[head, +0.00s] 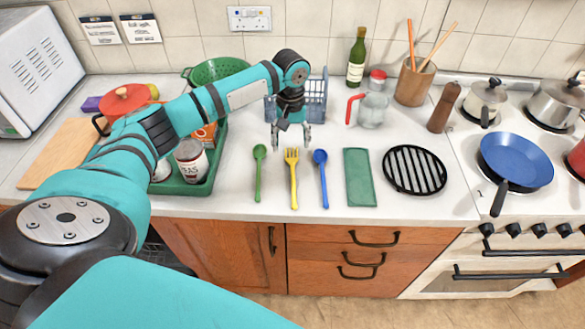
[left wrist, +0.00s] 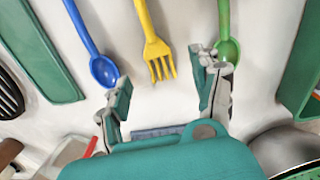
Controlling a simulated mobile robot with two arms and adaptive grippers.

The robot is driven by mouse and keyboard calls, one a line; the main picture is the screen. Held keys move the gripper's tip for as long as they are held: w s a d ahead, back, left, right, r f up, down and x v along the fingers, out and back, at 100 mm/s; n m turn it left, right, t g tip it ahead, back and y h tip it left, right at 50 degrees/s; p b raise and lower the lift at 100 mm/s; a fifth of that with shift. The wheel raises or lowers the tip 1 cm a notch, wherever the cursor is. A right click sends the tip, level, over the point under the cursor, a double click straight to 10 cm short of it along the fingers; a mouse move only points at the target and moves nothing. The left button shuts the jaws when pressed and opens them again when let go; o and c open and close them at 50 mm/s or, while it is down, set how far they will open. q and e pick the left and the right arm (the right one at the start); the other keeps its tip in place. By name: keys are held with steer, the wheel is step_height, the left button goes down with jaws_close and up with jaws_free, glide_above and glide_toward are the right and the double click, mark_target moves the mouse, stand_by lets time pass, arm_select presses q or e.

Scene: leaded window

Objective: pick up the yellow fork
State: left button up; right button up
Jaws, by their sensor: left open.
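The yellow fork (head: 293,180) lies on the white counter between a green spoon (head: 258,173) and a blue spoon (head: 320,178). Its tines point toward the wall and its handle toward the counter's front edge. My left gripper (head: 290,140) is open and empty, above the counter just behind the tines. In the left wrist view the fork (left wrist: 156,50) shows its tines between the two spread fingers of my left gripper (left wrist: 165,105), untouched. The blue spoon (left wrist: 98,55) and green spoon (left wrist: 226,35) lie to either side, near the fingers. My right gripper is not in view.
A green tray (head: 185,188) with cans stands left of the spoons. A blue rack (head: 315,98) stands behind my left gripper. A glass jug (head: 372,108) stands behind the cloth.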

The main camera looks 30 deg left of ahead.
mark_target(292, 157)
arm_select(q)
step_height(292, 157, down, 4)
steer(key=shift+d+r+p, duration=0.1)
steer(key=shift+p, duration=0.55)
steer(key=shift+f, duration=0.55)
steer(key=c, duration=0.9)
steer(key=shift+c, duration=0.2)
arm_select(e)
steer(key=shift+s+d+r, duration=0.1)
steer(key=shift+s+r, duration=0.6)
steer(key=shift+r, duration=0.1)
arm_select(q)
steer(key=shift+r, duration=0.1)
